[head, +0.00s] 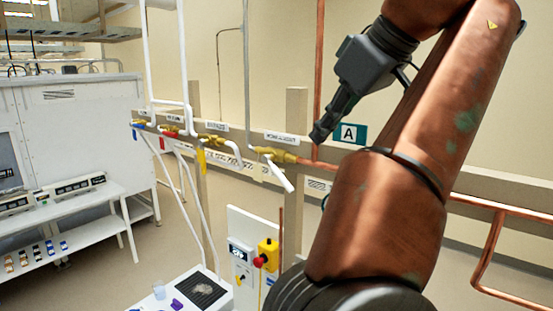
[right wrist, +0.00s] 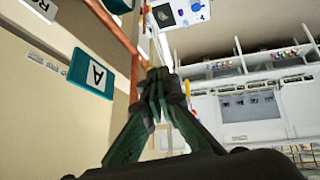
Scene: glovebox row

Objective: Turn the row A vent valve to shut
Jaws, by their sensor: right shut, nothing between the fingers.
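The valve nearest the row A sign is a brass body (head: 275,154) on the wall rail, under a small label (head: 282,137). Its white lever (head: 281,174) slants down and to the right, across the pipe line. My right gripper (head: 317,136) is shut and empty. In the head view its tips are just right of and above the valve, beside the green A sign (head: 349,133); I cannot tell the gap in depth. In the right wrist view the closed fingers (right wrist: 160,84) hide much of what lies beyond them. My left gripper is in neither view.
More valves with yellow (head: 202,160), red (head: 170,132) and blue (head: 138,126) handles sit further left on the rail. A copper pipe (head: 319,60) rises behind my right gripper. A white panel with a red button (head: 259,262) stands below. White benches fill the left.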

